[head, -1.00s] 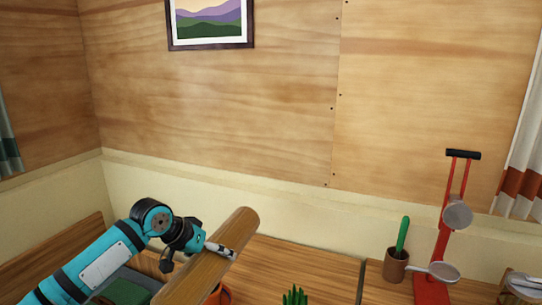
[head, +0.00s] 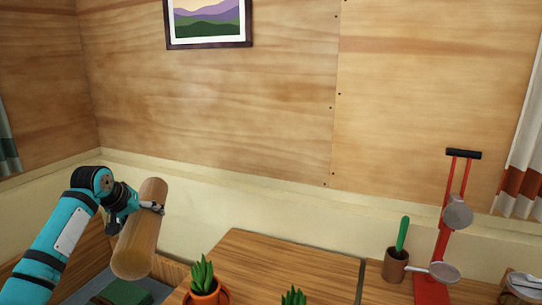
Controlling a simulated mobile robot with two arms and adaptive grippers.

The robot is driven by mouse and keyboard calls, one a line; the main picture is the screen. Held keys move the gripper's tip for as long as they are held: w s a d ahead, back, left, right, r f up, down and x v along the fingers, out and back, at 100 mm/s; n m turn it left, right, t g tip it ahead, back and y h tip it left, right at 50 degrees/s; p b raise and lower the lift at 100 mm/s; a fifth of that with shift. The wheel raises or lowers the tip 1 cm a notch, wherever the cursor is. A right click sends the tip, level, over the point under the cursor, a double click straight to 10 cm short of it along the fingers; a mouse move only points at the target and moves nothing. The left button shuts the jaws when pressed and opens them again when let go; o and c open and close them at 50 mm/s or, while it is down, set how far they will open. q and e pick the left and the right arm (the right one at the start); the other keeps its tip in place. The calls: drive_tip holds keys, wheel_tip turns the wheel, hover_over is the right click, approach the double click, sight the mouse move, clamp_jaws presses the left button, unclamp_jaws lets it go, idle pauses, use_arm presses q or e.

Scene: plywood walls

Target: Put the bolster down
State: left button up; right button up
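The bolster (head: 138,243) is a wood-brown cylinder on the left side of the head view. My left gripper (head: 152,207) is shut on it near its upper part and holds it up, tilted, with its near end lower in the picture. The bolster is in front of the wall and left of the wooden table (head: 270,255). The far finger is partly hidden by the bolster. My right gripper is not in view.
A grey seat with a green cushion (head: 126,292) lies below the bolster. Potted plants (head: 203,282) stand on the table. At the right are a brown cup with a green handle (head: 396,265) and a red stand (head: 436,250) with pans.

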sight(123, 282)
use_arm(q)
drive_tip(key=s+a+f+n+g+y, duration=0.3)
drive_tip(key=s+a+f+n+y, duration=0.5)
drive_tip(key=s+a+f+n, duration=0.5)
drive_tip(key=s+d+r+m+h, duration=0.1)
drive_tip(key=d, duration=0.3)
drive_tip(key=s+d+r+m+t, duration=0.1)
drive_tip(key=d+r+m, duration=0.1)
drive_tip(key=d, duration=0.3)
drive_tip(key=s+d+r+m+t+h, duration=0.1)
drive_tip(key=d+r, duration=0.1)
drive_tip(key=d, duration=0.2)
drive_tip(key=shift+s+d+r+m+h, duration=0.1)
drive_tip(key=shift+d+r+m+h, duration=0.15)
drive_tip(key=shift+m+h, duration=0.05)
drive_tip(key=s+d+m+t+h, duration=0.1)
drive_tip(key=s+d+m+h, duration=0.4)
drive_tip(key=s+d, duration=0.85)
wheel_tip(123, 282, down, 9)
drive_tip(key=w+d+m+y+b, duration=0.1)
drive_tip(key=b, duration=0.9)
drive_tip(key=shift+d, duration=0.4)
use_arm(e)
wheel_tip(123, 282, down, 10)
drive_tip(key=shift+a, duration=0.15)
